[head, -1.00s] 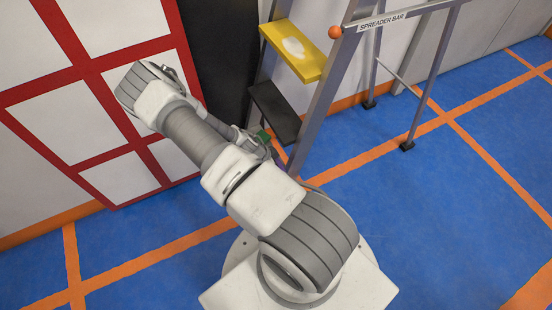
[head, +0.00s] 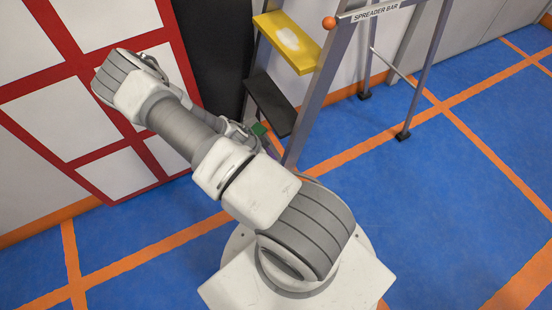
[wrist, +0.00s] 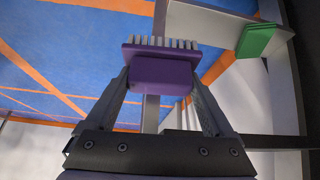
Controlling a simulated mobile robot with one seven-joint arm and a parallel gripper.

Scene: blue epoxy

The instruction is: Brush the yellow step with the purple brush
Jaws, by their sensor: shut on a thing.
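The yellow step (head: 272,36) is on the ladder at the top middle of the head view, with a whitish patch (head: 288,38) on its top. In the wrist view, the purple brush (wrist: 162,74) is between the fingers of my gripper (wrist: 162,92), which is shut on it. Its pale bristles point to the top of that picture, and nothing touches them there. In the head view my gripper is mostly hidden behind my arm, near the ladder's lower part and below the yellow step. The yellow step is not recognisable in the wrist view.
A black step (head: 270,102) is below the yellow one. A small green block (head: 258,128) is near its lower end; a green block (wrist: 257,40) also shows in the wrist view. The ladder's rail (head: 318,90) is close to my arm. Blue floor (head: 450,190) is clear at right.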

